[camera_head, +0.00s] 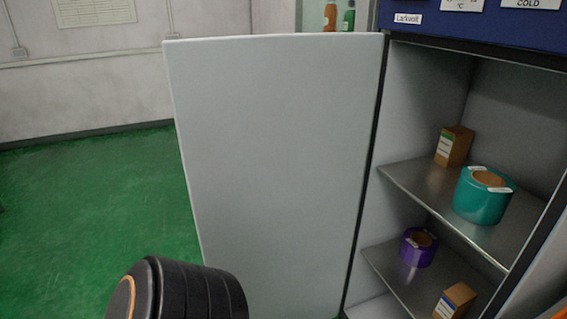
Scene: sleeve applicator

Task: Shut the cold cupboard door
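The cold cupboard (430,95) stands at the right with a blue panel along its top. Its door (275,150) is a plain pale grey slab, hinged at the cupboard's left edge and swung wide open to the left. No handle shows on the face of the door that I see. A black ribbed part of my arm (190,292) is at the bottom left, in front of the door's lower left corner, which it hides. Neither gripper is in view, and I cannot tell whether the arm touches the door.
Inside the cupboard, a metal shelf (415,180) bears a cardboard box (453,147) and a teal roll (482,197). A lower shelf (385,262) bears a purple roll (418,247) and another box (455,300). Green floor (90,200) is clear at the left.

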